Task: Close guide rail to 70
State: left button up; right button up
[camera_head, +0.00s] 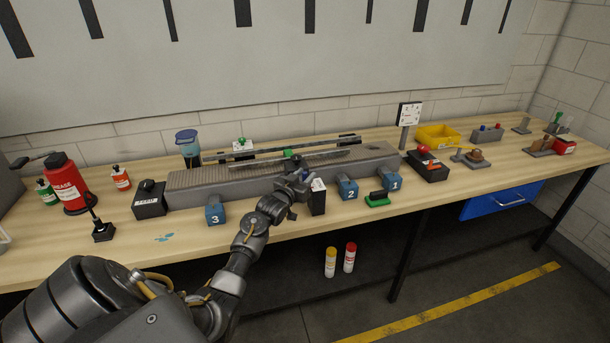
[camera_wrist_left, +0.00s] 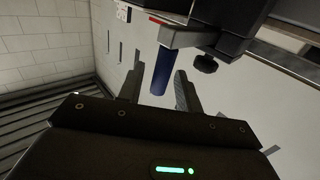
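The conveyor (camera_head: 225,180) lies along the bench, with long dark guide rails (camera_head: 325,158) above its belt. Green knobs (camera_head: 288,153) sit by the rails. My left gripper (camera_head: 296,181) is at the conveyor's front side, beside a small black box with a white label (camera_head: 318,185). In the left wrist view my left gripper (camera_wrist_left: 160,93) is open, its fingers apart on either side of a blue cylindrical handle (camera_wrist_left: 162,71). Gaps show between handle and fingers. Above it are a grey bar with a red end (camera_wrist_left: 176,35) and a black knob (camera_wrist_left: 205,63). The label's reading is too small to tell. My right gripper is out of view.
Blue numbered blocks 3 (camera_head: 215,211), 2 (camera_head: 347,188) and 1 (camera_head: 394,179) stand along the conveyor's front. A green-and-black item (camera_head: 377,199) lies near the bench edge. A black box (camera_head: 149,199) stands left, a yellow bin (camera_head: 438,136) right.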

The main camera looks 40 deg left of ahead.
pick_arm(q)
jog(key=shift+w, duration=0.1)
jog(key=shift+c, duration=0.5)
grip_shut()
jog(key=shift+w+a+b, duration=0.2)
jog(key=shift+a+b, duration=0.15)
jog(key=shift+b, duration=0.1)
jog(key=shift+w+a+b, duration=0.25)
jog(key=shift+a+b, duration=0.05)
jog(key=shift+a, duration=0.1)
jog(key=shift+w+a, duration=0.1)
jog(key=shift+o, duration=0.5)
grip_release()
